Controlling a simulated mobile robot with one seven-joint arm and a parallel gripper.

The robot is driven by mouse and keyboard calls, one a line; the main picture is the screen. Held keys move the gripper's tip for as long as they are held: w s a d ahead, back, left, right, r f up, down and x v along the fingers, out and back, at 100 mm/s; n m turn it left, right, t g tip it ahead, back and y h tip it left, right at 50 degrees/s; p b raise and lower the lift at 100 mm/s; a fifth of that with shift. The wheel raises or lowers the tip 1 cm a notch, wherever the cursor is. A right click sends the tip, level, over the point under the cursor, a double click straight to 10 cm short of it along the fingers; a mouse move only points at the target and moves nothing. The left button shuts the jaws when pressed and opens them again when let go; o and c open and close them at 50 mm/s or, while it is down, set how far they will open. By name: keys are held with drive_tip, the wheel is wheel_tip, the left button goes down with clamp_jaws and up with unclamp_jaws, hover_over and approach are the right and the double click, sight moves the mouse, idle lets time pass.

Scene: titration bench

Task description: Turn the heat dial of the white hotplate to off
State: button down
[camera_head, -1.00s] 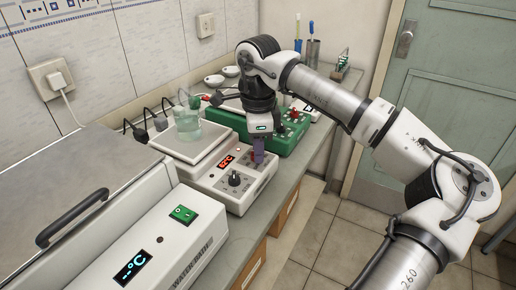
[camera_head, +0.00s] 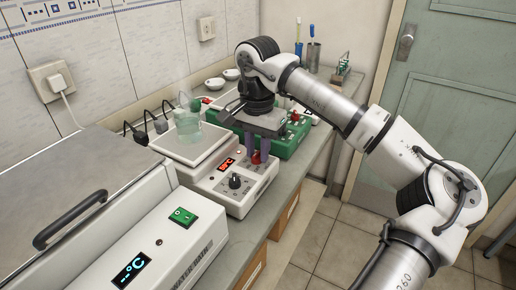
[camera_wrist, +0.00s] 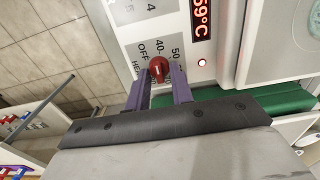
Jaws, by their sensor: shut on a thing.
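The white hotplate (camera_head: 209,180) stands on the bench with a beaker of pale green liquid (camera_head: 187,124) on its plate. Its red heat dial (camera_head: 256,158) is at the right of the front panel. In the wrist view the dial (camera_wrist: 159,69) sits between my two purple fingertips, near the printed OFF, 40 and 50. Its exact pointer setting is hard to tell. My gripper (camera_head: 258,150) is shut on the dial from above; it also shows in the wrist view (camera_wrist: 161,79). A red display (camera_wrist: 200,18) reads about 59°C, with a red lamp (camera_wrist: 202,62) lit beside it.
A black knob (camera_head: 235,182) is left of the red dial. A green device (camera_head: 290,142) stands right behind my gripper. A white water bath (camera_head: 175,240) with a green switch is in the left foreground. The bench's front edge runs close to the hotplate.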

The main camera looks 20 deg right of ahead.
sight(257, 152)
drive_tip(key=n, duration=0.6)
drive_tip(key=shift+w+a+n, duration=0.1)
drive_tip(key=shift+a+n, duration=0.05)
drive_tip(key=shift+n, duration=0.15)
idle(0.5)
drive_tip(key=c, duration=1.2)
unclamp_jaws()
drive_tip(key=shift+c, duration=0.2)
wheel_tip(257, 152, up, 14)
drive_tip(key=shift+f, duration=0.1)
